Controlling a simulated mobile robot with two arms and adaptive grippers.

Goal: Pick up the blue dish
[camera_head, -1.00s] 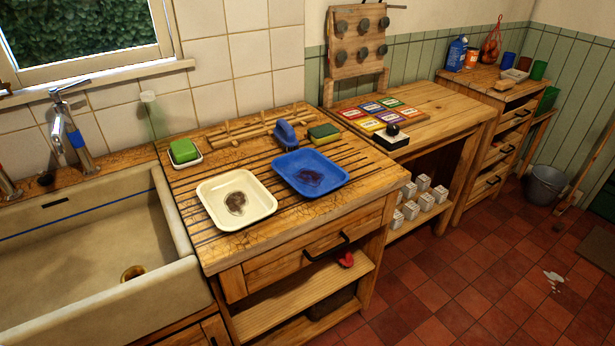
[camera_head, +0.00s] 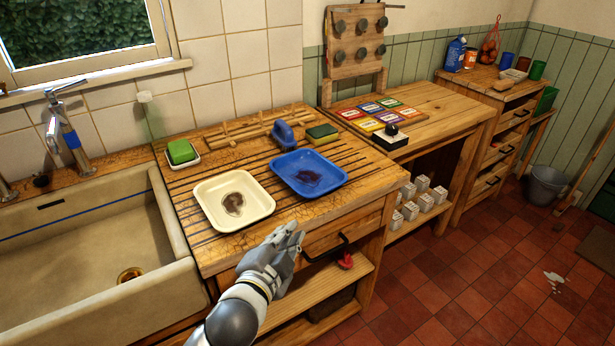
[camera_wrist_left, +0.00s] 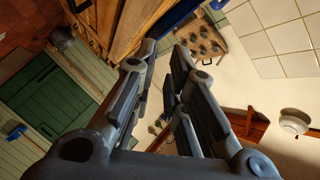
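The blue dish (camera_head: 335,178) is a shallow rectangular tray with a dark stain in its middle. It lies flat on the slatted wooden drainer top, right of a cream dish (camera_head: 207,206) with a similar stain. My left gripper (camera_head: 296,234) is in front of the drainer's front edge, below and left of the blue dish and apart from it. In the left wrist view my left gripper (camera_wrist_left: 165,47) shows a gap between its fingertips with nothing held. A blue strip at the top of that view may be the dish's edge. My right gripper is not in view.
A drawer handle (camera_head: 325,247) sticks out near my left gripper. The sink (camera_head: 90,250) is at left.

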